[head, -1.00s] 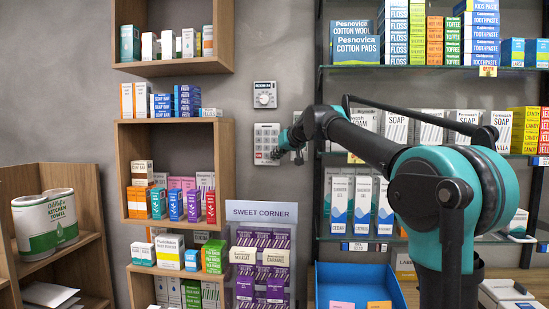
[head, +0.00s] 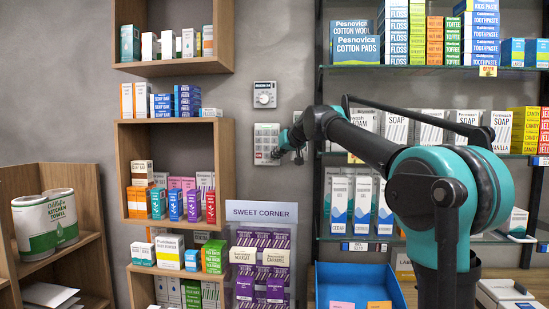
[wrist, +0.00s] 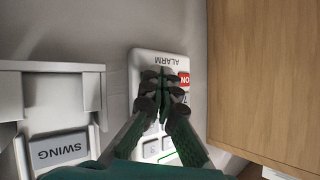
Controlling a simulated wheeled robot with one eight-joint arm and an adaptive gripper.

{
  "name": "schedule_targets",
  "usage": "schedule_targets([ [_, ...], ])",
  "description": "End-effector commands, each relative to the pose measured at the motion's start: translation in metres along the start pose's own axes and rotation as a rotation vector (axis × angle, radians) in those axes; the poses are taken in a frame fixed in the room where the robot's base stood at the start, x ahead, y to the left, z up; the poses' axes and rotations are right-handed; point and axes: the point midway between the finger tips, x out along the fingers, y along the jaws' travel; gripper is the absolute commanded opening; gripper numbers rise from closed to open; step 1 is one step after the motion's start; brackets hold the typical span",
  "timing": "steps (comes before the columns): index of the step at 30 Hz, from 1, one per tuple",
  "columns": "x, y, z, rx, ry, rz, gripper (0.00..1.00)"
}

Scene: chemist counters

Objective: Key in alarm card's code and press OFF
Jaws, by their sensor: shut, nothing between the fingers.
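The alarm keypad (head: 266,131) is a pale panel with several keys on the grey wall, with a small red key low on its left. The wrist view shows the keypad upside down (wrist: 143,62), with the word ALARM and a red ON key (wrist: 184,79). My gripper (wrist: 163,72) is shut and empty, its fingertips in front of the keypad near the ON key. I cannot tell whether they touch it. The fingers hide several keys. In the head view, my gripper (head: 277,154) is at the keypad's lower right. I cannot make out an alarm card.
A dial unit (head: 264,95) is on the wall above the keypad. Wooden shelves (head: 172,131) stand left of it; glass shelves with boxes are on the right. The SWEET CORNER stand (head: 262,211) is below. A pale housing marked SWING (wrist: 62,150) is close in the wrist view.

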Motion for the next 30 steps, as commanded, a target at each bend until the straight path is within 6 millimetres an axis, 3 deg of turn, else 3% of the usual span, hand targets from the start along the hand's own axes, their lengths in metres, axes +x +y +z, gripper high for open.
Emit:
schedule_targets([
  [20,-0.011,-0.008,0.008,0.000,0.000,0.000,0.00],
  [30,-0.032,-0.023,0.023,-0.001,-0.001,-0.001,0.00],
])
